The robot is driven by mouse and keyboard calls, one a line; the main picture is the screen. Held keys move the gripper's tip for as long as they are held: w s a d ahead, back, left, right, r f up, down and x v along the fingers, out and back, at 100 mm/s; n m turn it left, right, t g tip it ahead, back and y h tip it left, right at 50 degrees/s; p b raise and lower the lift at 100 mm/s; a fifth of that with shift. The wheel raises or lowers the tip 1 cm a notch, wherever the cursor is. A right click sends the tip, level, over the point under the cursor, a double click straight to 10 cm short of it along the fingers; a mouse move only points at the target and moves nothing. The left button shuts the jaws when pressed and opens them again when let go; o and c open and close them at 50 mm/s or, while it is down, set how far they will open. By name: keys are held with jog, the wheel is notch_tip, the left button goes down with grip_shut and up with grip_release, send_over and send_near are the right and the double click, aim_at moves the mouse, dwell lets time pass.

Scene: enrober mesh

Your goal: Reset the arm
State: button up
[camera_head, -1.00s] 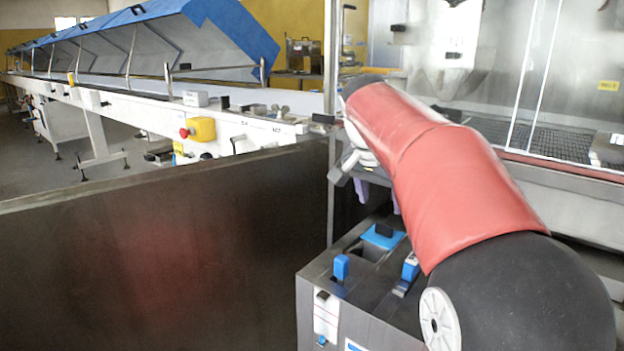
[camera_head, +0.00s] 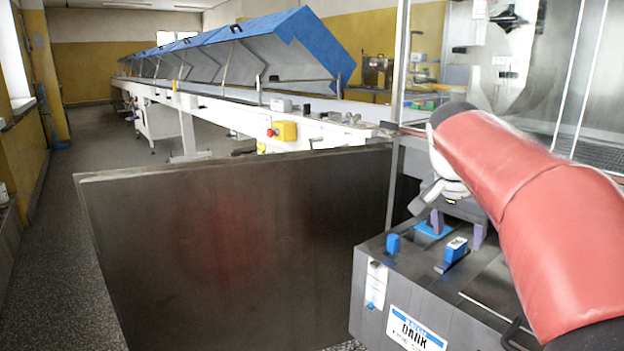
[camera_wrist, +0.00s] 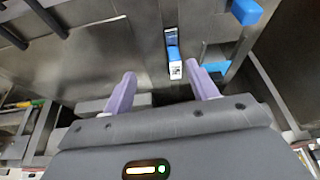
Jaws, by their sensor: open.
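My gripper (camera_wrist: 161,78) is open in the wrist view, its two purple fingers apart with nothing between them. Beyond the fingertips in that view is a small blue and white block (camera_wrist: 174,65) on a metal surface. In the head view my gripper (camera_head: 458,230) hangs at the end of my red-covered arm, over the back of a grey metal unit (camera_head: 420,285). The fingers show as purple strips behind the blue blocks. My wrist partly hides them, and contact with the unit cannot be told.
A dark metal panel (camera_head: 240,240) stands left of the unit. Behind it runs a long white conveyor (camera_head: 230,112) with blue lids (camera_head: 270,38) and a red and yellow stop button (camera_head: 285,131). A glazed machine (camera_head: 590,90) stands at right. Floor (camera_head: 60,260) is clear at left.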

jog(key=s+a+f+n+t+y, duration=0.1)
jog(key=s+a+f+n, duration=0.3)
jog(key=s+f, duration=0.3)
jog(key=s+a+f+n+t+y, duration=0.1)
jog(key=s+a+f+n, duration=0.4)
jog(key=s, duration=1)
notch_tip(320, 180, down, 3)
jog(key=shift+a+n+t+y, duration=0.3)
jog(key=shift+a+y, duration=0.3)
jog(key=shift+a, duration=0.1)
jog(key=shift+c, duration=0.5)
